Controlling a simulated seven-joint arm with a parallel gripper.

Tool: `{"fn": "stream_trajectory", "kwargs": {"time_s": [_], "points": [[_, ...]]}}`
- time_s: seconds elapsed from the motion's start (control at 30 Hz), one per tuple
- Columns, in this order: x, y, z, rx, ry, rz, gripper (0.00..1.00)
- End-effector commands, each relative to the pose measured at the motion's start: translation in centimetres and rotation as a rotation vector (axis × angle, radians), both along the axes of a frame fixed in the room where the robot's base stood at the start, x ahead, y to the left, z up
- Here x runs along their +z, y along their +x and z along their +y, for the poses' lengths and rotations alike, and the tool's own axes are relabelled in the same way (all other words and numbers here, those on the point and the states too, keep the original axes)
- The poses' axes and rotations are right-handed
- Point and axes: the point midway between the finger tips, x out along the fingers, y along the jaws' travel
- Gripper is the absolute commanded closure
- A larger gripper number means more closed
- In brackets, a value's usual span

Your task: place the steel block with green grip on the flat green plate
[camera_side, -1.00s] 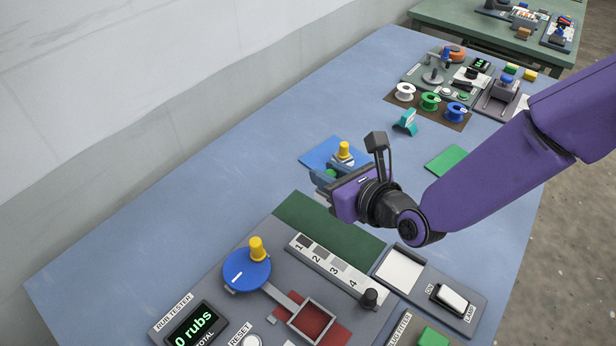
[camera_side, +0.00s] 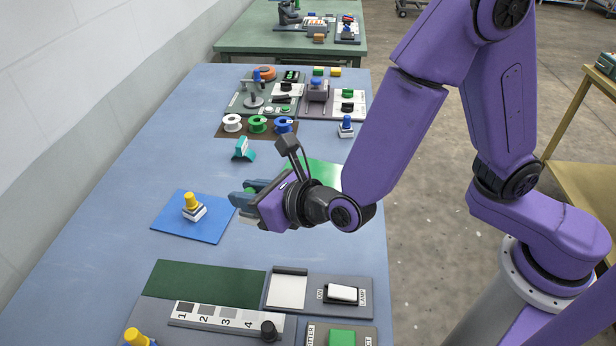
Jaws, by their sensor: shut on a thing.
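My gripper (camera_side: 243,206) is shut just right of the blue plate, seen from behind its wrist. It is on the steel block with green grip (camera_side: 251,187); only a bit of green shows between the fingers, and a pale edge shows under them. The fingers hide most of the block, and I cannot tell its exact height above the table. The flat green plate (camera_side: 322,172) lies on the table beyond and right of my gripper. It is partly covered by my wrist and arm; its visible part looks bare.
A steel block with yellow grip (camera_side: 194,210) stands on the blue plate (camera_side: 172,226). A block with blue grip (camera_side: 346,126) stands near the table's right edge. A teal item (camera_side: 243,150) and several spools (camera_side: 257,124) lie beyond. Panels and a dark green mat (camera_side: 205,278) are in front.

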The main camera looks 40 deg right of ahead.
Motion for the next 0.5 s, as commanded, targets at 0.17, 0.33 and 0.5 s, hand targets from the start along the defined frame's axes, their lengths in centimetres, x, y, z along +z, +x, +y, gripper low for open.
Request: {"fn": "stream_trajectory", "kwargs": {"time_s": [0.17,0.33,0.5], "points": [[0.1,1.0,-6.6,-0.149,0.005,0.005,1.00],[0.2,1.1,-12.6,-0.288,0.005,0.005,1.00],[0.4,0.4,-18.5,-0.422,0.000,0.002,1.00]]}}
